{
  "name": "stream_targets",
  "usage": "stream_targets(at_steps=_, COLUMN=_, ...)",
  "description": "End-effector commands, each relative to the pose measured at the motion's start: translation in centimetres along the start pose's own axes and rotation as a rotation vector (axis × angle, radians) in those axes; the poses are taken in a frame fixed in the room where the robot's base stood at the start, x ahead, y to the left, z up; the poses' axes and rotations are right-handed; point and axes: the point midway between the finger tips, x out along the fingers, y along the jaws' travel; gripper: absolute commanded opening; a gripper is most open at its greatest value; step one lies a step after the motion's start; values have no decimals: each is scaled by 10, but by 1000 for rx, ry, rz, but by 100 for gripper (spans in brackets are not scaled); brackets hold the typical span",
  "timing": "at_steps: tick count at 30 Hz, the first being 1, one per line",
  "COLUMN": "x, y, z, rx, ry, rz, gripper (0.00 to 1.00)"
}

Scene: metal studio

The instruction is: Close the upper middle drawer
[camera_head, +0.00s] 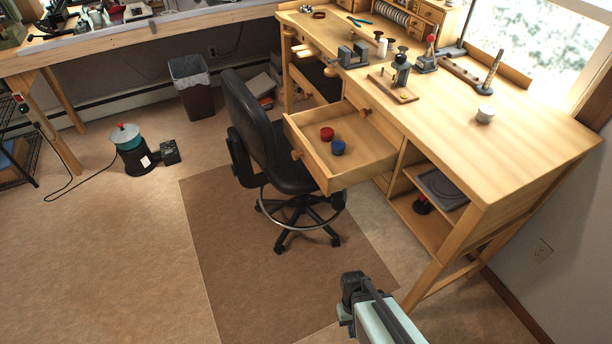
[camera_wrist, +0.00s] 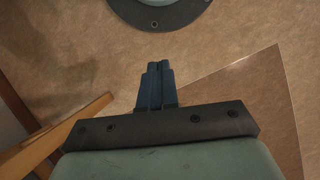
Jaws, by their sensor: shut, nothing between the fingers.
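The wooden desk has one drawer (camera_head: 360,170) pulled well out toward the chair in the head view. Its front panel carries a round wooden knob (camera_head: 297,154). A red round item (camera_head: 327,133) and a blue round item (camera_head: 338,147) lie inside it. My gripper (camera_wrist: 156,66) shows in the wrist view with its two dark fingers together and nothing between them, above the floor. In the head view part of my arm is at the bottom, in front of and below the drawer and apart from it; the fingertips cannot be made out there. The wrist view does not show the drawer.
A black swivel chair (camera_head: 268,140) stands close against the left side of the open drawer. A brown mat (camera_head: 230,240) covers the floor below. Tools stand on the desk top (camera_head: 530,140). A desk leg (camera_head: 422,285) rises near my arm. The floor at left is mostly clear.

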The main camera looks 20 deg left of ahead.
Motion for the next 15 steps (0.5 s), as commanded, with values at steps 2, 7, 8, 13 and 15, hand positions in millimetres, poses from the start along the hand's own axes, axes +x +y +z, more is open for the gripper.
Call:
stream_targets(at_steps=2, x=-11, y=-17, z=-18, rx=-49, ry=27, rz=23, gripper=0)
stream_targets(at_steps=7, x=-35, y=-51, z=-50, rx=-150, ry=83, rz=85, gripper=0)
stream_targets(at_steps=8, x=-40, y=-58, z=-56, rx=-170, ry=94, rz=99, gripper=0)
stream_targets(at_steps=13, x=-68, y=-96, z=-88, rx=-281, ry=158, rz=190, gripper=0)
stream_targets(at_steps=15, x=-81, y=-113, z=-100, rx=-327, ry=183, rz=235, gripper=0)
